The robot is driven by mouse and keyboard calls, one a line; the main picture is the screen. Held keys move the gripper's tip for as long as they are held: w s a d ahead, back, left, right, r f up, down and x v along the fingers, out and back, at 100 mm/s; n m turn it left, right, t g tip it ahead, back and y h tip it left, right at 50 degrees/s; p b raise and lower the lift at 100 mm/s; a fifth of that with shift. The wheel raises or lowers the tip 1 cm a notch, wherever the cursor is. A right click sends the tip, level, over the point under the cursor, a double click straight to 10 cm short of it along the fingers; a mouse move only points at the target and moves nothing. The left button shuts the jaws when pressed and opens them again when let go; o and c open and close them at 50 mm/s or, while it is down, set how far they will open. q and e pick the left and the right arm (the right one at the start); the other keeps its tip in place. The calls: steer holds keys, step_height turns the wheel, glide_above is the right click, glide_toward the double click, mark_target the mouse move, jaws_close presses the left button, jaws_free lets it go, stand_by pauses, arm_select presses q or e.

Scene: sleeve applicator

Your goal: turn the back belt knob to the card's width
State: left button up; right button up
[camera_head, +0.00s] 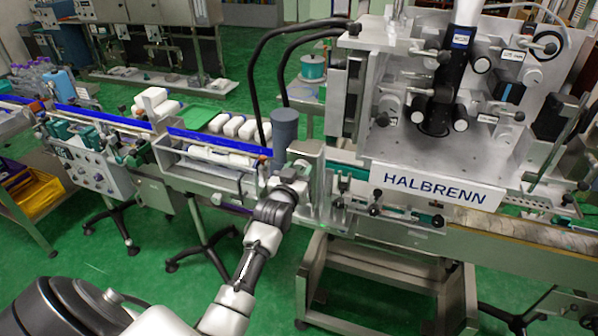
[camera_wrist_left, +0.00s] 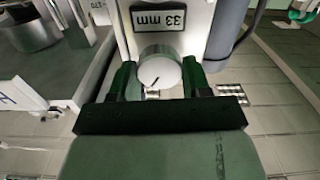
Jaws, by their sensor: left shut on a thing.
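A round white knob (camera_wrist_left: 158,68) with a dark pointer line shows in the left wrist view. The line points to the lower left of its face. Just above the knob, a small white plate (camera_wrist_left: 158,18) reads "33 mm" upside down in this view. My left gripper (camera_wrist_left: 158,78) is shut on the knob, one dark green finger on each side. In the head view my left gripper (camera_head: 288,182) is at the front of the machine, left of the HALBRENN panel (camera_head: 432,188). The knob is hidden there, and I cannot make out a separate card. My right gripper is not in view.
A grey cylinder (camera_head: 285,128) and black hoses (camera_head: 254,75) stand just behind my left gripper. The conveyor with blue rails (camera_head: 220,141) runs to the left. White boxes (camera_head: 232,126) stand behind it. Green floor (camera_head: 190,280) is open in front of the line.

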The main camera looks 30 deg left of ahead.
arm_select(q)
steer(key=shift+f, duration=0.15)
steer(key=o, duration=0.9)
steer(key=shift+o, duration=0.2)
steer(key=shift+s+d, duration=0.15)
steer(key=shift+s, duration=0.4)
steer(key=b+v, duration=0.2)
steer(key=v, duration=0.7)
steer(key=shift+s, duration=0.4)
